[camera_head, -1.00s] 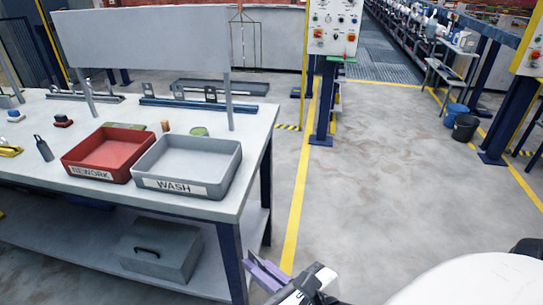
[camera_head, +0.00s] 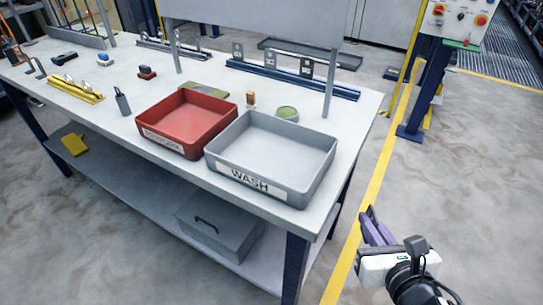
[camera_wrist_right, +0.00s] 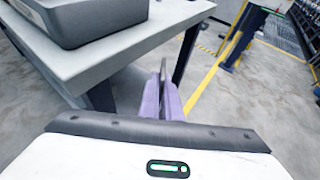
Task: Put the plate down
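My right gripper (camera_head: 376,228) is in the air past the right end of the table, over the floor. Its purple fingers also show in the right wrist view (camera_wrist_right: 163,98), close together, with a thin grey sliver, seemingly the plate edge-on (camera_wrist_right: 163,70), standing out between them. The plate's face is hidden. My left gripper is not in view.
On the white table (camera_head: 360,115) stand a red tray (camera_head: 165,144) and a grey tray marked WASH (camera_head: 318,180), both empty. A round green thing (camera_head: 287,113) and an orange-brown piece (camera_head: 250,99) are behind them. A grey box (camera_head: 220,225) is on the lower shelf.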

